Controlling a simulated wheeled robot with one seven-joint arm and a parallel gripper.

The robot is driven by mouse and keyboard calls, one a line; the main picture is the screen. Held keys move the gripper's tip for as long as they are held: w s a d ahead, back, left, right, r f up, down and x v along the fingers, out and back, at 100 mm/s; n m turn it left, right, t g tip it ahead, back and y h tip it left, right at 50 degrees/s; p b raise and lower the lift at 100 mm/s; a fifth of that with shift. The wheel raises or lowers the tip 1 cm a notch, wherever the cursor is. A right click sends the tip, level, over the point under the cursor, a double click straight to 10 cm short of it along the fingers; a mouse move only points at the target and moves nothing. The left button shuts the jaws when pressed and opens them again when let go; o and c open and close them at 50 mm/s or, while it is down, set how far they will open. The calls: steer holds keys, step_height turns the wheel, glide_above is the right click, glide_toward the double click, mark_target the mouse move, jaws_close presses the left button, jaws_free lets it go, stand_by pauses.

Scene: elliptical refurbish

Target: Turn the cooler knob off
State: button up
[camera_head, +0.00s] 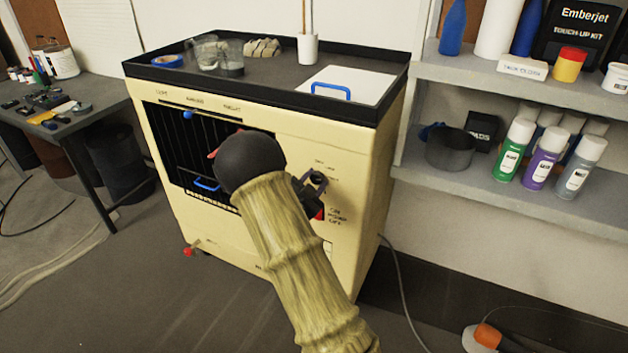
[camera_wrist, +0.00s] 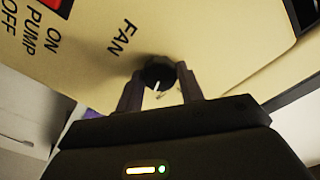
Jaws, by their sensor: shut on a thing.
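The cooler (camera_head: 200,225) is a cream cabinet with a black-rimmed top and a dark front grille. In the wrist view, a round black knob (camera_wrist: 157,73) with a white pointer mark sits on its cream panel, near the word FAN. My gripper (camera_wrist: 159,80) has its two fingers on either side of the knob and is shut on it. In the head view my gripper (camera_head: 312,187) is at the right part of the cooler's front, and the knob is hidden behind it. A red switch (camera_wrist: 52,4) by the words ON, PUMP and OFF shows at the wrist view's top left.
Shelves (camera_head: 500,185) with spray cans stand to the right of the cooler. A dark workbench (camera_head: 75,107) with small tools stands to the left. Glass jars, a white cup and a white panel (camera_head: 345,87) are on the cooler's top. A cable runs along the floor at right.

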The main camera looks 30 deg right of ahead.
steer(key=n+p, duration=0.1)
steer(key=n, duration=0.2)
steer(key=shift+a+r+n+p, duration=0.1)
steer(key=shift+n+p, duration=0.2)
steer(key=shift+n, duration=0.1)
steer(key=n+p, duration=0.1)
steer(key=n, duration=0.2)
steer(key=shift+n+p, duration=0.3)
steer(key=shift+p, duration=0.1)
steer(key=n+p, duration=0.1)
steer(key=n, duration=0.2)
steer(key=shift+n+p, duration=0.3)
steer(key=shift+p, duration=0.1)
steer(key=shift+n+p, duration=0.65)
steer(key=shift+n, duration=0.85)
steer(key=o, duration=1)
